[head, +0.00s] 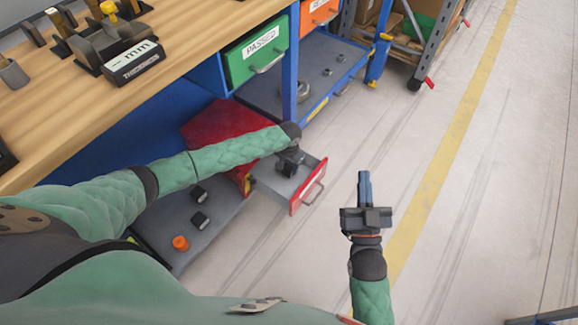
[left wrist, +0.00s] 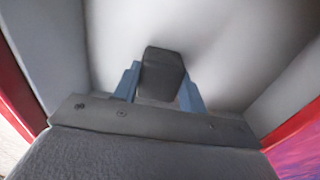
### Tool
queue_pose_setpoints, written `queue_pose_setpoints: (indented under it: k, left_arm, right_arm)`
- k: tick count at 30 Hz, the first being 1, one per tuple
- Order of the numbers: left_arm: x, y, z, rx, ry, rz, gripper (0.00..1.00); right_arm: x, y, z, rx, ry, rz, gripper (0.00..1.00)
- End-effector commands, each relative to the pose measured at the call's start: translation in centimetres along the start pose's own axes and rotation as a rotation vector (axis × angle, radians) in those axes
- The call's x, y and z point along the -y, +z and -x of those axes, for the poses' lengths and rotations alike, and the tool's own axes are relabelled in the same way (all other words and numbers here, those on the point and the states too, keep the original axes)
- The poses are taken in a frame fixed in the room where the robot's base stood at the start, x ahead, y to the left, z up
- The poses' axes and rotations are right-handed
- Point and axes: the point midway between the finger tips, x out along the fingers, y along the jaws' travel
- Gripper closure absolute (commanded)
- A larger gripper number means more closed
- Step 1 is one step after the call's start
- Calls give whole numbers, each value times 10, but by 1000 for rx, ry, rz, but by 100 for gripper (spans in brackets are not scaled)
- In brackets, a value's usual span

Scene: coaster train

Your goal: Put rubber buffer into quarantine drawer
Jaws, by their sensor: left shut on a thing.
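The rubber buffer (left wrist: 161,75), a dark block, is between the blue fingers of my left gripper (left wrist: 160,92) in the left wrist view. The gripper is shut on it. In the head view my left gripper (head: 290,160) reaches down into the open red drawer (head: 308,190), taken as the quarantine drawer; its white label is not readable. The wrist view shows grey drawer walls around the buffer and pale floor behind it. Whether the buffer touches the floor I cannot tell. My right gripper (head: 365,188) is empty over the bare floor, its blue fingers together.
Two dark blocks (head: 199,219) and an orange piece (head: 180,243) lie on the grey lower shelf. The green PASSED drawer (head: 257,55) and an orange drawer (head: 318,12) are above. A blue post (head: 290,75) stands behind my left gripper.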

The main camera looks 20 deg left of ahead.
Motion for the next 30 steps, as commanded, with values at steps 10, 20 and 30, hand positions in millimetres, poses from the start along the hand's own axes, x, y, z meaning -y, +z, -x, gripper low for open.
queue_pose_setpoints:
  k: [10, 20, 30]
  left_arm:
    - [0, 0, -2, 0, 0, 0, 85]
    - [0, 0, -2, 0, 0, 0, 37]
    - [0, 0, 8, -1, 0, 0, 37]
  right_arm:
    - [-1, 6, 1, 21, 2, -2, 100]
    - [0, 9, 4, 30, 3, -3, 100]
    - [0, 3, 2, 21, 2, -4, 100]
